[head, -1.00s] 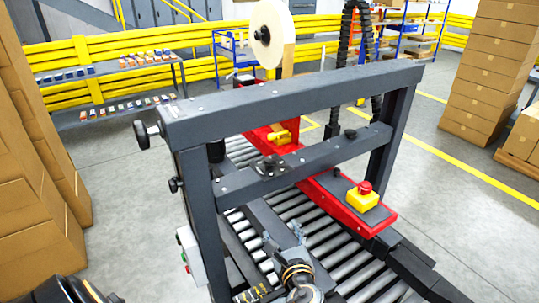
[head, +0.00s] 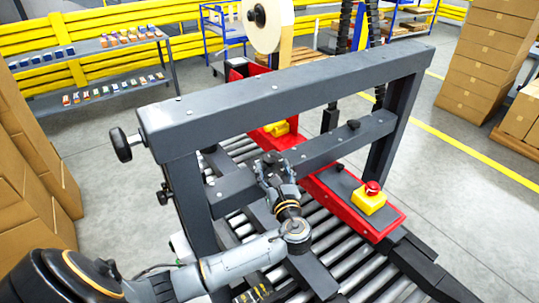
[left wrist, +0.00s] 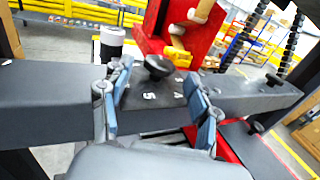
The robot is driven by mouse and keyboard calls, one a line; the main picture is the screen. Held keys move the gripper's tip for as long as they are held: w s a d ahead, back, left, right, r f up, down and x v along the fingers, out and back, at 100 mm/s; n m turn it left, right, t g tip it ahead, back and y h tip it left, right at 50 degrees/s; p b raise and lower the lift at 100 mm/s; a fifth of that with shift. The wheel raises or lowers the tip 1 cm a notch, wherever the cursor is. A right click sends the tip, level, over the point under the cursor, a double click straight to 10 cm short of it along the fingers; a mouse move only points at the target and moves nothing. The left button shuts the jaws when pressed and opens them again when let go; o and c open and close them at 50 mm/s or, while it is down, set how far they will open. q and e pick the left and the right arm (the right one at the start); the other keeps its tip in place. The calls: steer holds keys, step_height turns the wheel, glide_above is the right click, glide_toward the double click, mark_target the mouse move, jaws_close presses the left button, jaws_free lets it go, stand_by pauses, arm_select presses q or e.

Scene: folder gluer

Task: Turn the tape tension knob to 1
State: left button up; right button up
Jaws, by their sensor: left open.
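A black round knob (left wrist: 158,66) stands on a dark plate (left wrist: 165,97) on the grey crossbar in the left wrist view. White marks show on the plate; one looks like a 5. I cannot tell the knob's setting. My left gripper (left wrist: 155,80) is open, with its blue-padded fingers to the left and right of the knob; contact with it is not clear. My right gripper is not in view.
A grey top beam (head: 290,95) spans above the crossbar. A red unit with a yellow part (head: 276,129) is behind. A red emergency button (head: 372,187) on a yellow box is at right, above the rollers (head: 325,235). Side knobs (head: 121,144) stick out at left.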

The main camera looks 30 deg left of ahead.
mark_target(271, 163)
arm_select(q)
steer(key=x, duration=0.4)
steer(key=shift+p, duration=0.3)
steer(key=shift+w+a, duration=0.15)
steer(key=shift+a, duration=0.05)
steer(key=shift+w+a, duration=0.15)
steer(key=c, duration=1.1)
steer(key=shift+c, duration=0.2)
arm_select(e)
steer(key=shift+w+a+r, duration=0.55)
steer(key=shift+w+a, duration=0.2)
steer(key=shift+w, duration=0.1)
arm_select(q)
steer(key=shift+g, duration=0.3)
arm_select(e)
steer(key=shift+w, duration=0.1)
